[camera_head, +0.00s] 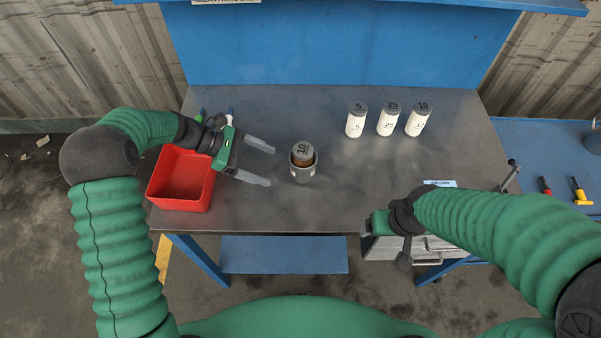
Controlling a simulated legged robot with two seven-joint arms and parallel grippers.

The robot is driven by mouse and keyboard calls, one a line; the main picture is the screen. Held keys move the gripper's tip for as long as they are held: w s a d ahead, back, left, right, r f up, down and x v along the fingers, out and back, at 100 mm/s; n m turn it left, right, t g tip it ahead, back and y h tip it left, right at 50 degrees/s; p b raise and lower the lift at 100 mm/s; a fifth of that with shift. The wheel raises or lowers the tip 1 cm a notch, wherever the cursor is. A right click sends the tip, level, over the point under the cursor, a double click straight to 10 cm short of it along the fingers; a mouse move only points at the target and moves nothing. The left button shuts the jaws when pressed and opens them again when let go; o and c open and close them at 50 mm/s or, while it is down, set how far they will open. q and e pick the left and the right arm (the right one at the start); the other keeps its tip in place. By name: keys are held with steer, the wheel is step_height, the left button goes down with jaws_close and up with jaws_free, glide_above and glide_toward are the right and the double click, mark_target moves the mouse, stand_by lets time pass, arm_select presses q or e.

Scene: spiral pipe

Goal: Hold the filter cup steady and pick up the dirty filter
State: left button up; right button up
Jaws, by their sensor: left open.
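The grey filter cup (303,172) stands upright near the middle of the metal table. The dirty filter (302,152), brownish with a grey top marked 10, sits in the cup and sticks out above its rim. My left gripper (264,164) is open and points right, its two fingers just left of the cup and apart from it. My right gripper (371,226) is at the table's front edge, right of the cup; its fingers are largely hidden, so its opening cannot be made out.
A red bin (181,207) stands at the table's left, beside my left gripper. Three white filters (388,123) with grey tops marked 5, 25 and 10 stand at the back right. The table (290,110) is clear around the cup. Tools lie on a blue bench (555,160) at right.

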mark_target(299, 168)
arm_select(q)
steer(key=shift+w+n+h, duration=0.4)
steer(key=shift+w+h, duration=0.1)
steer(key=shift+w, duration=0.2)
steer(key=shift+w+d+r, duration=0.1)
steer(key=shift+d, duration=0.2)
steer(key=b+x, duration=0.3)
steer(key=x, duration=0.2)
steer(key=shift+d, duration=0.4)
steer(key=x, duration=0.3)
steer(key=shift+d, duration=0.15)
steer(key=shift+d+f, duration=0.2)
steer(key=shift+d, duration=0.3)
arm_select(e)
steer(key=f, duration=0.4)
steer(key=shift+s+d, duration=0.2)
steer(key=shift+d, duration=0.1)
arm_select(q)
steer(key=c, duration=0.9)
arm_select(e)
steer(key=shift+c, duration=0.2)
